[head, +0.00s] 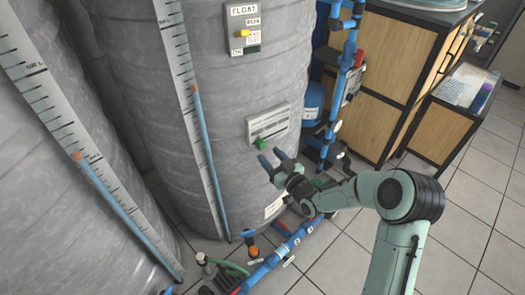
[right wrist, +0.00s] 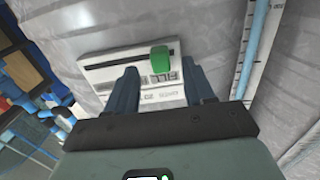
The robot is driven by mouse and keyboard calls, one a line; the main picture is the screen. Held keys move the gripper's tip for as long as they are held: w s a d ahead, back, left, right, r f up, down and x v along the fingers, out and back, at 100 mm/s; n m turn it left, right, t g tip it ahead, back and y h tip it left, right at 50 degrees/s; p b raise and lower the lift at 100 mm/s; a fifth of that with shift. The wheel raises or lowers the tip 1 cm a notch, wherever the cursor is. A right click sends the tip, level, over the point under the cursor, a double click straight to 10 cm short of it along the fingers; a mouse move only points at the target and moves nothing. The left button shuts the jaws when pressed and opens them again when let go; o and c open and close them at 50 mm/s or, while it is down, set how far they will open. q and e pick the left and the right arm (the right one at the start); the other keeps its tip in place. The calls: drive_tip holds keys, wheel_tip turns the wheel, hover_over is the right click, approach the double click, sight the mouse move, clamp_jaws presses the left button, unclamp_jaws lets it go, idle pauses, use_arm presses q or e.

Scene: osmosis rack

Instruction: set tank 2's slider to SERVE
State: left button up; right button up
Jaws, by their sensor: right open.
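A pale slider panel (head: 270,122) is fixed to the front of the large grey tank (head: 150,110). Its green slider knob (head: 261,144) sits at the panel's lower left in the head view. In the right wrist view the panel (right wrist: 105,75) appears turned over, with the green knob (right wrist: 161,60) near the right end of a dark slot. Its small lettering is hard to read. My right gripper (head: 274,159) is open and empty just below the knob. In the wrist view its fingers (right wrist: 162,78) point at the panel, with the knob between them, apart from both. My left gripper is out of view.
A FLOAT panel (head: 244,30) with a yellow knob is higher on the same tank. Level scales (head: 187,75) run down the tanks. Blue pipes (head: 275,262) cross the floor below, and a wooden cabinet (head: 385,80) stands right. Tiled floor is clear at lower right.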

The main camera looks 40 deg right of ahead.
sight(263, 149)
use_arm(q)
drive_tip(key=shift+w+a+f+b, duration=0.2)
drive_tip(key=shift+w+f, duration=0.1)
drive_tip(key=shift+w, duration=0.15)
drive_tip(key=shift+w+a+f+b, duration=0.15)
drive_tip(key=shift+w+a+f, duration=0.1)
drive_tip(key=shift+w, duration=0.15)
use_arm(e)
drive_tip(key=w, duration=0.4)
drive_tip(key=shift+w+d, duration=0.2)
drive_tip(key=shift+w, duration=0.2)
